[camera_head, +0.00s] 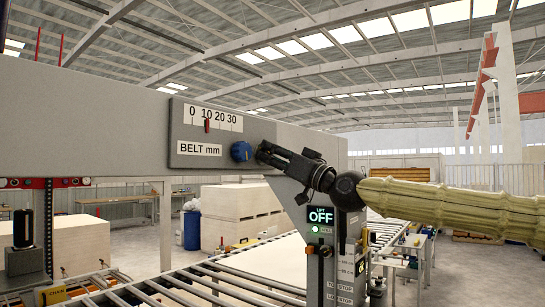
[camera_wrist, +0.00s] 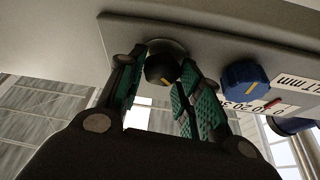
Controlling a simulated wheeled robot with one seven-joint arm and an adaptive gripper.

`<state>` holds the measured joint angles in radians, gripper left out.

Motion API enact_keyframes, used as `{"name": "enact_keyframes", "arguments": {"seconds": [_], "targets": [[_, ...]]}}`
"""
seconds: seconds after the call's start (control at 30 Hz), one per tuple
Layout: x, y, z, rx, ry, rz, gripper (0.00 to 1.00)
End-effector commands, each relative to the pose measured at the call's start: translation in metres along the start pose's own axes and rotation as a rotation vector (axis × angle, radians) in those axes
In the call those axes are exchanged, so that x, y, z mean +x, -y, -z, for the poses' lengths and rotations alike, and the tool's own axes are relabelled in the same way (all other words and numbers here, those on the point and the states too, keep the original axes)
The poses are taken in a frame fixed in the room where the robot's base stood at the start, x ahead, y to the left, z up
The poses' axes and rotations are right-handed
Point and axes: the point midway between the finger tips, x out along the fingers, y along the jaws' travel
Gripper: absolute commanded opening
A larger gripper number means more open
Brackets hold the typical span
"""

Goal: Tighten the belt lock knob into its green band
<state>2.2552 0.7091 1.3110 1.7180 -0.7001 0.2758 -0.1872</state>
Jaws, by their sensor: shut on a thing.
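In the wrist view my gripper (camera_wrist: 165,60) is shut on a round black knob (camera_wrist: 160,70) with a short yellow mark, at the face of the grey beam. In the head view my gripper (camera_head: 265,153) reaches in from the right, and I cannot make out the black knob there. A blue knob (camera_head: 241,151) sits just left of my fingers; the wrist view shows it (camera_wrist: 243,86) with a yellow line, apart from my fingers. The BELT mm scale (camera_head: 213,118) has its red pointer (camera_head: 207,125) near 10. I see no green band around the black knob.
The grey beam (camera_head: 80,110) crosses the left and middle. Below my gripper, a post carries a LIFT display (camera_head: 321,214) reading OFF and a lit green lamp (camera_head: 315,229). A roller conveyor (camera_head: 180,286) runs beneath. Stacked boards (camera_head: 240,215) stand behind.

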Motion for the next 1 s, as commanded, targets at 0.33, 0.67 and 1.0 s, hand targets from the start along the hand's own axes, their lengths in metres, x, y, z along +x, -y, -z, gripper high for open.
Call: {"name": "enact_keyframes", "arguments": {"seconds": [0.33, 0.67, 1.0], "targets": [[-0.0012, -0.0010, -0.0004, 0.123, -0.004, -0.054, 0.11], [-0.0005, -0.0016, 0.0014, 0.160, -0.003, -0.070, 0.11], [-0.0005, -0.0012, 0.0011, 0.160, -0.003, -0.069, 0.56]]}}
